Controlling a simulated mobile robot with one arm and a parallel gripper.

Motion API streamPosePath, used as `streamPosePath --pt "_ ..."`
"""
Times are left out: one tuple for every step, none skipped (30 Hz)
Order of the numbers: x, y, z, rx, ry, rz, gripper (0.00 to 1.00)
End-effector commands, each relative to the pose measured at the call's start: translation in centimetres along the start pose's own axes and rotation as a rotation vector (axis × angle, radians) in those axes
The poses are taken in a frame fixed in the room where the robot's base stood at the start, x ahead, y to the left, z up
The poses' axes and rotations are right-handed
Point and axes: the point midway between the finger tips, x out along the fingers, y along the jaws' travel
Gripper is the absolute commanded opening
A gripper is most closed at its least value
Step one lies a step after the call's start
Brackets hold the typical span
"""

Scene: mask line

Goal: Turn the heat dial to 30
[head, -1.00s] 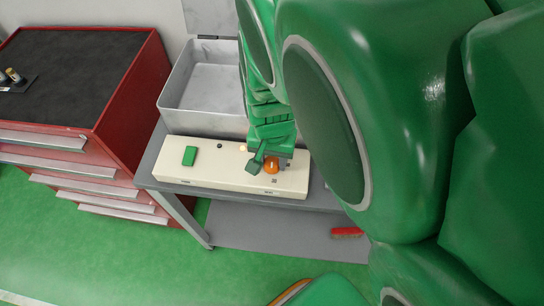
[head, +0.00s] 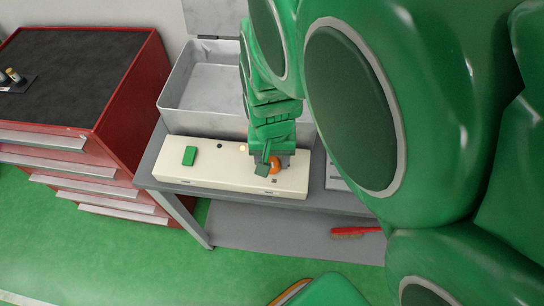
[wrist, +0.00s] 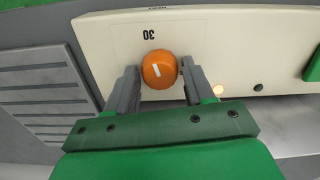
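The orange heat dial (head: 276,166) sits on the front right of the cream control panel (head: 225,175). In the wrist view the dial (wrist: 158,78) shows a short white mark, and a printed "30" (wrist: 149,33) stands upside down just above it. My gripper (head: 268,165) is over the dial, partly hiding it in the head view. In the wrist view my gripper (wrist: 159,67) is open, with one grey finger on each side of the dial. The right fingertip is very close to the dial; I cannot tell if it touches.
The panel also carries a green block-shaped button (head: 190,156), a small black knob (head: 219,146) and a lit yellowish lamp (head: 242,147). An open grey metal box (head: 205,120) stands behind it. A red drawer cabinet (head: 125,110) is at left. A red brush (head: 355,232) lies on the lower shelf.

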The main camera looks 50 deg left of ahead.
Motion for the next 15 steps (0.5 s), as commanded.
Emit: streamPosePath --pt "0.00 0.00 0.01 0.000 0.000 0.000 0.61" --pt "0.00 0.00 0.01 0.000 0.000 0.000 0.66" --pt "0.00 0.00 0.01 0.000 0.000 0.000 0.68" --pt "0.00 0.00 0.01 0.000 0.000 0.000 0.68" --pt "0.01 0.00 0.02 0.000 -0.001 0.000 0.68" --pt "0.01 0.00 0.02 0.000 -0.001 0.000 0.68" --pt "0.01 0.00 0.02 0.000 -0.001 0.000 0.68" --pt "0.01 0.00 0.02 0.000 -0.001 0.000 0.68" --pt "0.01 0.00 0.03 0.001 -0.001 0.000 0.68" --pt "0.00 0.00 0.02 0.001 -0.001 0.000 0.68" --pt "-0.01 0.00 0.03 0.001 -0.001 0.000 0.68" --pt "-0.08 0.00 0.03 0.001 -0.001 0.000 0.68" --pt "-0.16 0.00 0.02 0.001 -0.001 0.000 0.68" --pt "-0.27 0.00 0.02 0.001 -0.001 0.000 0.68" --pt "-0.47 0.00 0.02 0.001 0.000 0.000 0.68"
